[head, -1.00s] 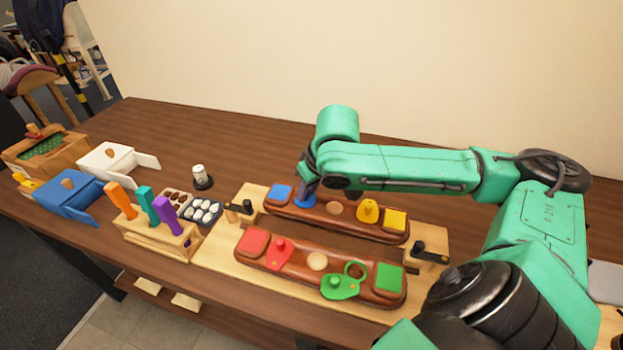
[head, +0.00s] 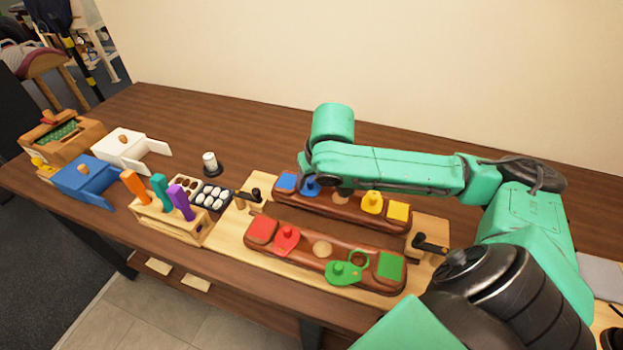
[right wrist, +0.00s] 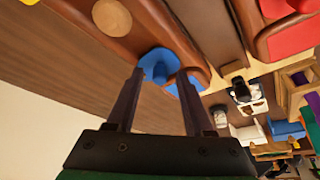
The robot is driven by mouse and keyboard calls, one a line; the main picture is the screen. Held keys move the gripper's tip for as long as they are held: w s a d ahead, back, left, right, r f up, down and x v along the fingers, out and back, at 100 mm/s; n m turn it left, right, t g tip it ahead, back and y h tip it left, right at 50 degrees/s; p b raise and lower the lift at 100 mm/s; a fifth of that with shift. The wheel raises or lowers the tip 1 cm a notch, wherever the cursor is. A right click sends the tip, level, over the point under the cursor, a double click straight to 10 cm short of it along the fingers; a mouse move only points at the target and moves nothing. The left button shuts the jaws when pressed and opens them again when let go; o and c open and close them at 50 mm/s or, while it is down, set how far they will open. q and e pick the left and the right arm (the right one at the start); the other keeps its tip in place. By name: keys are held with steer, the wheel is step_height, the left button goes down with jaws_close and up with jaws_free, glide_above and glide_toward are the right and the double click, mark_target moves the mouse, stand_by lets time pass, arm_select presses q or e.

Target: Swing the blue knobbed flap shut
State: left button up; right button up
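The blue knobbed flap (head: 311,187) is at the left end of the far brown saddle piece (head: 340,206), just right of a blue square (head: 287,181). In the head view my right arm partly hides it. In the right wrist view the blue flap (right wrist: 157,62) lies just beyond and between the fingertips of my right gripper (right wrist: 160,75). The two fingers are spread apart, and I see no grip on the knob. Whether a fingertip touches the flap, I cannot tell. My left gripper is not in view.
The near saddle piece (head: 325,258) carries a red flap (head: 286,239) and a green flap (head: 344,273). A yellow flap (head: 372,202) is on the far piece. Black-handled clamps (head: 430,245) stand at the board's ends. A tool block (head: 170,222) stands to the left.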

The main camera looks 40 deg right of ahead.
steer(key=b+v, duration=0.1)
steer(key=v, duration=1.3)
steer(key=shift+r, duration=0.25)
